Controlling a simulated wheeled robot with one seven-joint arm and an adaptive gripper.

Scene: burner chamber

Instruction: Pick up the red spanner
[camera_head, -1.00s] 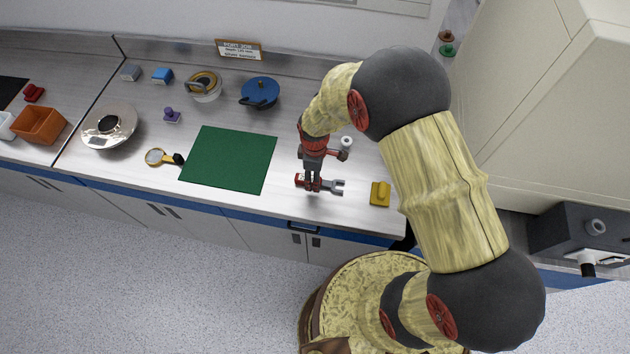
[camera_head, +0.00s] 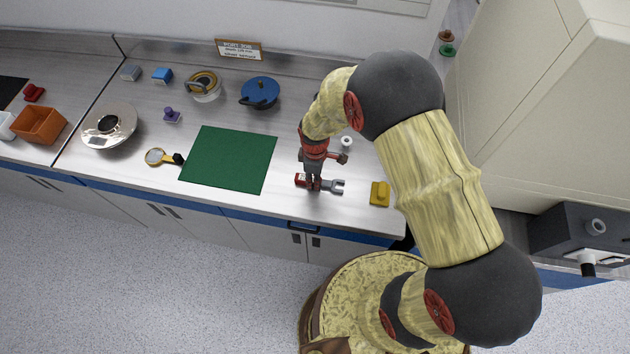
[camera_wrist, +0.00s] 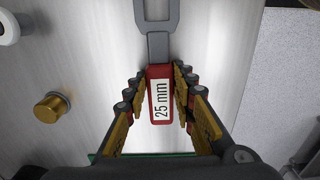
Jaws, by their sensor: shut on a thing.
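The spanner (camera_head: 335,186) has a red handle and a grey open jaw. It lies near the front edge of the steel worktop, its jaw pointing right. In the wrist view the spanner (camera_wrist: 159,48) runs up the middle, with a white "25 mm" label on its handle. My gripper (camera_head: 314,187) points down over the handle and is shut on it. In the wrist view the fingers of my gripper (camera_wrist: 159,80) flank the red handle on both sides. Whether the spanner is clear of the worktop I cannot tell.
A yellow block (camera_head: 380,194) stands right of the spanner. A green mat (camera_head: 229,160) lies to the left, with a magnifier (camera_head: 156,156) beyond it. A white cylinder (camera_head: 346,143) stands behind the spanner. A brass knob (camera_wrist: 52,107) shows in the wrist view. A blue-lidded pot (camera_head: 260,92) is farther back.

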